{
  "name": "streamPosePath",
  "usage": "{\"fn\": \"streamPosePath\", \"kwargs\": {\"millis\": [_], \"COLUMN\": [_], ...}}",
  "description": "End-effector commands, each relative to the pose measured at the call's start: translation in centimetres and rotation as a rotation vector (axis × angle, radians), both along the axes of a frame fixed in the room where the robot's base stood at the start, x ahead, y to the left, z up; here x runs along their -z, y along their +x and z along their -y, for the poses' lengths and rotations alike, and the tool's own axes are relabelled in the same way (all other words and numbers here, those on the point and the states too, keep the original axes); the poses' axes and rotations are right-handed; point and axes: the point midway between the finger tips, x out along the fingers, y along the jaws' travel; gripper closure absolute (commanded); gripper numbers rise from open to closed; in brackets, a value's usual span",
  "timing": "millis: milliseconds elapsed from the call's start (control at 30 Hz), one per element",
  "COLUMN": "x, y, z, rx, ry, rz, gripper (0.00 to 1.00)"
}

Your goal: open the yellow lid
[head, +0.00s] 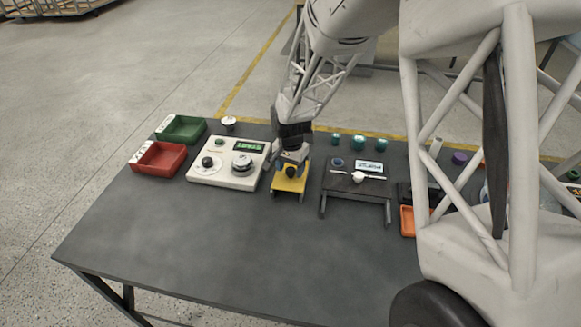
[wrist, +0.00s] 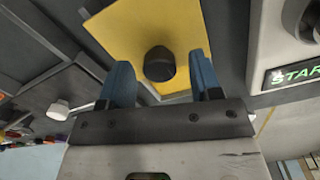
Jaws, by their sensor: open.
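The yellow lid (head: 290,182) is a flat plate on a small stand on the dark table, between the white device and the dark rack in the head view. In the wrist view the yellow lid (wrist: 150,25) fills the upper middle, with a round black knob (wrist: 159,63) on it. My gripper (head: 291,165) is over the lid. In the wrist view its two blue fingers (wrist: 162,80) are open, one on each side of the knob. I cannot tell whether they touch the knob. The lid lies over its stand.
A white device (head: 213,173) with knobs and a green display stands left of the lid. Green (head: 181,130) and red (head: 158,157) trays are farther left. A dark rack (head: 355,185) stands close on the right. The front of the table (head: 210,235) is clear.

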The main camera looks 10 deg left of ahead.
Motion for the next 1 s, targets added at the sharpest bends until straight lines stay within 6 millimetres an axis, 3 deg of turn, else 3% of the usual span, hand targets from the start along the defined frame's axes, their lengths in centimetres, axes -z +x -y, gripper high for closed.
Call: {"fn": "streamPosePath", "kwargs": {"millis": [333,800,1000], "x": [-1.1,-6.5,-7.7], "y": [0.0,0.0,0.0], "z": [0.0,0.0,0.0], "rx": [0.000,0.000,0.000], "ry": [0.001,0.001,0.000], "rz": [0.001,0.001,0.000], "gripper": [0.42,0.42,0.42]}}
